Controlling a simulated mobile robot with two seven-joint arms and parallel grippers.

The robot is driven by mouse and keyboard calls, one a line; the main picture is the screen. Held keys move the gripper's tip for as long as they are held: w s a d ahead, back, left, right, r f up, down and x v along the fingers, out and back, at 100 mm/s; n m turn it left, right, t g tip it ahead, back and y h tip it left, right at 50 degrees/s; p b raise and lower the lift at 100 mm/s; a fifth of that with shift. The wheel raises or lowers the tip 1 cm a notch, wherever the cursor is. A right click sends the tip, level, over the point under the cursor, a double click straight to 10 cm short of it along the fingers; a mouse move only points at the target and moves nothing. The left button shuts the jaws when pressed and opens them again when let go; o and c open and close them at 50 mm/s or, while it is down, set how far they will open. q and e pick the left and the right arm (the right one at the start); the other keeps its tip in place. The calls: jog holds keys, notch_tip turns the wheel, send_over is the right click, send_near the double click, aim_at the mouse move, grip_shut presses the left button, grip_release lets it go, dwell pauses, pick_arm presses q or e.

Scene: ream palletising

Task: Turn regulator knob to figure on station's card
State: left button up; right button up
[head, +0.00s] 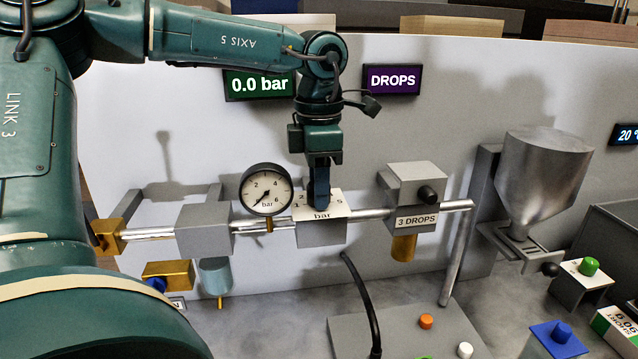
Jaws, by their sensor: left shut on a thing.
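The regulator (321,233) is a grey block on the silver pipe, with a white scale plate (336,206) marked in bar on top. Its numbers are partly covered; a 1, a 2 and a 5 show. My left gripper (319,197) points straight down over the plate, its dark blue fingers shut on the regulator knob, which they hide. The round gauge (266,190) left of it has its needle pointing to the lower left, near the low end. The green display (259,84) reads 0.0 bar. I cannot make out a card with a bar figure.
A lubricator block (414,186) labelled 3 DROPS stands right of the regulator, below a purple DROPS sign (392,80). A steel hopper (542,175) is further right. A yellow valve (167,274) is at lower left. A black hose (361,300) rises in front. Coloured buttons lie at lower right.

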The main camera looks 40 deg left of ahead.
pick_arm(q)
jog(key=shift+r, duration=0.1)
jog(key=o, duration=0.7)
notch_tip(320, 180, up, 13)
jog(key=shift+r, duration=0.1)
dwell(0.8)
